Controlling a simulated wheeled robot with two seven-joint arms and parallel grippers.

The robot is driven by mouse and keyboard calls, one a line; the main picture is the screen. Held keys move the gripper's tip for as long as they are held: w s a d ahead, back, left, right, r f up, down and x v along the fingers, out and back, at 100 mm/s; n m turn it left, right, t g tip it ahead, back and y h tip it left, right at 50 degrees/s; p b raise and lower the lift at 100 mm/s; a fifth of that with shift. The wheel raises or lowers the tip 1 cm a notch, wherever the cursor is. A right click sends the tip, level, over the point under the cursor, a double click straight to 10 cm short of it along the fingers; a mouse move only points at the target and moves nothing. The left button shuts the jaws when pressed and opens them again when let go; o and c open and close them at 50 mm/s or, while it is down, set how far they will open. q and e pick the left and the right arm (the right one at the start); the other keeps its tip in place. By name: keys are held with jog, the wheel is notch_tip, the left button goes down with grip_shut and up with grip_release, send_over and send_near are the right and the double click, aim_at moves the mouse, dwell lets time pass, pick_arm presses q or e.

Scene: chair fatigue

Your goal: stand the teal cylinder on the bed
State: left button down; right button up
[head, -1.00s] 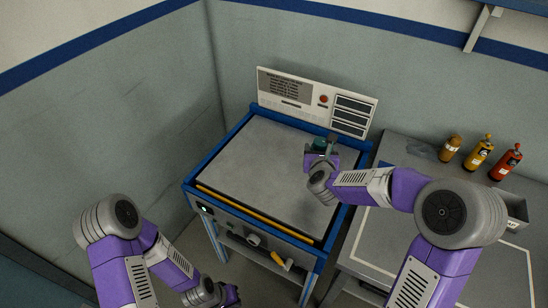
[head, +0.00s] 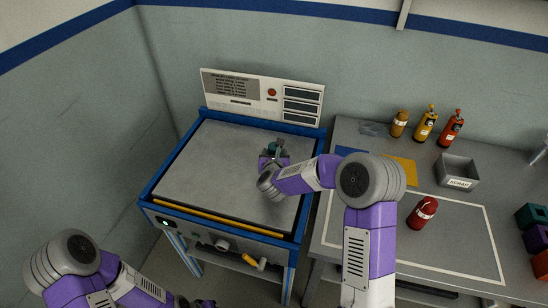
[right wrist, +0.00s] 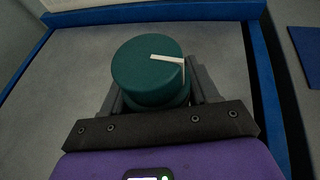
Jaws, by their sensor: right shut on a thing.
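The teal cylinder (right wrist: 148,72) has a white mark on its top and is upright between the fingers of my right gripper (right wrist: 152,92) in the right wrist view. In the head view the cylinder (head: 277,146) is small and partly hidden by my right gripper (head: 275,151). The gripper is shut on it over the back right part of the grey bed (head: 210,165). I cannot tell whether the cylinder's base touches the bed. My left gripper (head: 195,302) is barely in view at the bottom edge, and its fingers cannot be made out.
A blue frame surrounds the bed, with a yellow bar (head: 220,222) along its front and a control panel (head: 262,97) behind. The right-hand bench holds several bottles, including a red one (head: 422,213), and a grey bin (head: 458,172). Most of the bed is clear.

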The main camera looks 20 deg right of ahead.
jog(key=shift+f, duration=0.2)
jog(key=shift+f, duration=0.15)
jog(key=o, duration=1.3)
jog(key=shift+r, duration=0.2)
jog(key=shift+s+a+r, duration=0.1)
jog(key=shift+s+r, duration=0.05)
jog(key=shift+s, duration=0.1)
jog(key=p+v, duration=0.1)
jog(key=v, duration=1)
jog(key=shift+s, duration=0.25)
